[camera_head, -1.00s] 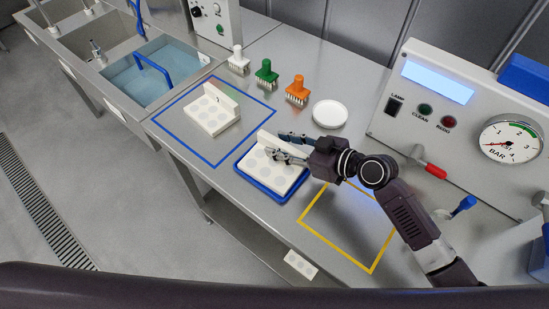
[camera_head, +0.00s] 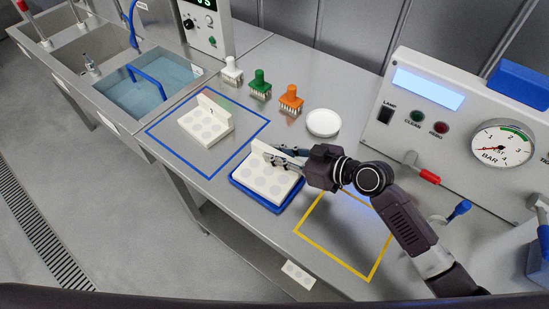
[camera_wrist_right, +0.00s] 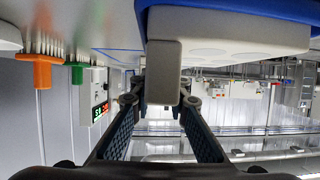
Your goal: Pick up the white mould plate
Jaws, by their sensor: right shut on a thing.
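A white mould plate (camera_head: 266,182) with round shallow recesses and an upright wall along one edge sits on a blue tray (camera_head: 266,206) on the steel bench. My right gripper (camera_head: 275,154) is shut on the upright wall, one finger on each side. In the right wrist view the wall of this plate (camera_wrist_right: 163,72) stands between the fingers of the gripper (camera_wrist_right: 162,90), and the blue tray (camera_wrist_right: 245,10) is right against the plate. A second, similar white mould plate (camera_head: 205,127) lies inside the blue outline to the left. My left gripper is not in view.
A white brush (camera_head: 231,65), a green brush (camera_head: 260,80) and an orange brush (camera_head: 290,96) stand behind. A white round dish (camera_head: 323,122) lies behind my gripper. A yellow outline (camera_head: 333,257) marks bench at the right, partly under my arm. A gauge panel (camera_head: 440,110) stands at the right.

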